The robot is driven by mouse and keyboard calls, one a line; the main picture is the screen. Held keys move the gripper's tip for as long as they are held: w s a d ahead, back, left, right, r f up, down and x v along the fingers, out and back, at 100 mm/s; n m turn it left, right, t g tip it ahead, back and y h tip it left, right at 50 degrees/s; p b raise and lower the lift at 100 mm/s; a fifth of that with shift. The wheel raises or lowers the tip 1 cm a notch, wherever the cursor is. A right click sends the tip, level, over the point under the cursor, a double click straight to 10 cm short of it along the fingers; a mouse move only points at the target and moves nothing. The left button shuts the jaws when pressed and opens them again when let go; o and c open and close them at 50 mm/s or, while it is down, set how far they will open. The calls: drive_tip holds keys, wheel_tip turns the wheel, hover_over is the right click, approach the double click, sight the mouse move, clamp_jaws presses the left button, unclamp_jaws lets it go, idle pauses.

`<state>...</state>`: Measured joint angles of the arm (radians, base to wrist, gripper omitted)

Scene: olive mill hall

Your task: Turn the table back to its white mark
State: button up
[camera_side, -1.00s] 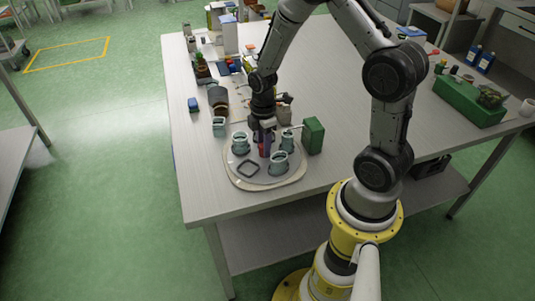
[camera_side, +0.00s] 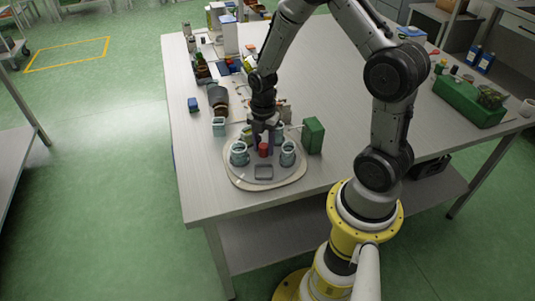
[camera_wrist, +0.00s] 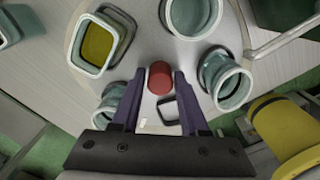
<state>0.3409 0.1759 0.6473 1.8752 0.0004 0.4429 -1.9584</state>
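A round pale turntable (camera_side: 284,180) sits at the near left of the table, with a red knob (camera_side: 263,150) at its centre. Several grey-green vessels stand around the knob, including cups at left (camera_side: 239,154) and right (camera_side: 288,153); one square vessel with a yellow inside (camera_wrist: 97,43) shows in the wrist view. An empty dark square outline (camera_side: 263,172) lies on the near side. My gripper (camera_wrist: 160,73) is open, with its fingers either side of the knob (camera_wrist: 160,78) and gaps between. A small white patch (camera_wrist: 143,122) shows by the left finger; I cannot tell whether it is the mark.
A green block (camera_side: 313,135) stands just right of the turntable. A pale vessel (camera_side: 218,126) and a dark jar (camera_side: 218,98) stand at its back left. A green crate (camera_side: 468,102) is far right. The table's middle is clear.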

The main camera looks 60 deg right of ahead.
sight(264, 145)
drive_tip(key=shift+o, duration=0.4)
drive_tip(key=shift+r, duration=4)
